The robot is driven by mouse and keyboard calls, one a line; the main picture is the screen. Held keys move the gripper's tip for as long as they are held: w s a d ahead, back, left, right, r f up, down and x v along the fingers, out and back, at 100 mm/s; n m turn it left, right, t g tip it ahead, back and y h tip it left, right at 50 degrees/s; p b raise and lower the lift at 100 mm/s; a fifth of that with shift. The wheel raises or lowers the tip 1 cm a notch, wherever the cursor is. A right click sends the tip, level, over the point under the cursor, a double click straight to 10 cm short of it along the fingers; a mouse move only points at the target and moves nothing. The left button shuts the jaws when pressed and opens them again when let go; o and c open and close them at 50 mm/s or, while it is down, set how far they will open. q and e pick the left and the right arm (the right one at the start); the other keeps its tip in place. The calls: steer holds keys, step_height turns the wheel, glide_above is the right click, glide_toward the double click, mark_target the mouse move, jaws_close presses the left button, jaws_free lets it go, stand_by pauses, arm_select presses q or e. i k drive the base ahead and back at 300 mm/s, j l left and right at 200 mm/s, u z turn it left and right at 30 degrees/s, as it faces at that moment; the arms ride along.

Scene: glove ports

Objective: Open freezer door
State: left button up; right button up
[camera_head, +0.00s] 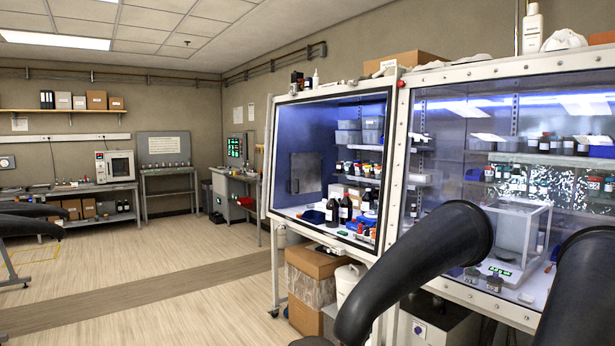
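No freezer that I can clearly identify shows in the head view. A grey square door-like panel (305,172) is on the inner wall of the left glove box; it looks shut, and I cannot tell what it belongs to. A white box-shaped appliance (115,166) with a dark front window stands on the far left bench; its front looks shut. Neither of my grippers is in view.
Glove boxes (398,140) with bottles and a balance (517,235) fill the right side. Black gloves (420,265) stick out from them. Cardboard boxes (318,262) stand beneath. Benches (168,172) line the back. The wooden floor (150,275) at centre left is clear.

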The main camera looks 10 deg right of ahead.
mark_target(305, 167)
steer(key=i+j+u, duration=0.15)
steer(key=i, duration=0.2)
steer(key=i+j+u, duration=0.15)
steer(key=i, duration=0.25)
steer(key=i+j+u, duration=0.2)
steer(key=i, duration=3.2)
steer(key=i+l+z, duration=0.1)
steer(key=i+z, duration=0.35)
steer(key=i+j+z, duration=0.1)
steer(key=i+z, duration=0.35)
steer(key=i+j+z, duration=0.2)
steer(key=i+z, duration=0.3)
steer(key=k, duration=0.05)
